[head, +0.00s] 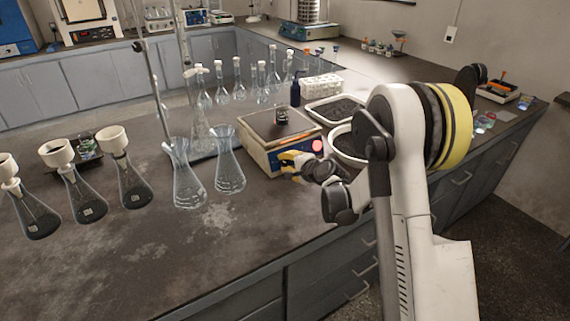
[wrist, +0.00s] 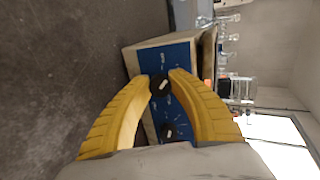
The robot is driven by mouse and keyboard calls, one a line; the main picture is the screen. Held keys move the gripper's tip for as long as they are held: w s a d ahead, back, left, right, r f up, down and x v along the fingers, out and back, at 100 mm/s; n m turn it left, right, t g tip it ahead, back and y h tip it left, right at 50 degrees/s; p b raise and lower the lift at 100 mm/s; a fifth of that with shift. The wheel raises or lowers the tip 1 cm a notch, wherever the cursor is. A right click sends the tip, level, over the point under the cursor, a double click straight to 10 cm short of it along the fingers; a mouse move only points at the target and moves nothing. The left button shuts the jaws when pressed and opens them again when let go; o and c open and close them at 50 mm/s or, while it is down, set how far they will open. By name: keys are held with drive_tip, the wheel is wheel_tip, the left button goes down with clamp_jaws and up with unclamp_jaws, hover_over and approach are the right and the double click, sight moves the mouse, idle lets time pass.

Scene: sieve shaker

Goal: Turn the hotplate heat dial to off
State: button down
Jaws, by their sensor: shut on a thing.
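The hotplate (head: 262,124) is a cream box with a dark top plate and a blue front panel, standing on the bench in the head view. It also shows in the wrist view (wrist: 182,52), turned sideways. Its panel carries two black dials with white marks. My gripper (head: 288,159) is at the panel's front, and its yellow fingers are closed on one dial (wrist: 160,86), one on each side. The other dial (wrist: 169,131) shows between the fingers, nearer to the palm. The panel labels are too small to read, so I cannot tell which dial is heat. A red round light (head: 317,146) glows on the panel.
A small glass vessel (head: 282,115) sits on the plate. Two conical flasks (head: 228,165) stand left of the hotplate, close to it. Trays (head: 336,110) lie to its right. The bench front (head: 200,240) is clear.

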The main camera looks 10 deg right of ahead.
drive_tip(key=n, duration=0.5)
drive_tip(key=shift+n, duration=0.4)
idle(0.3)
drive_tip(key=c, duration=1.2)
unclamp_jaws()
drive_tip(key=shift+o, duration=0.2)
drive_tip(key=v, duration=1.2)
drive_tip(key=shift+a+f, duration=0.1)
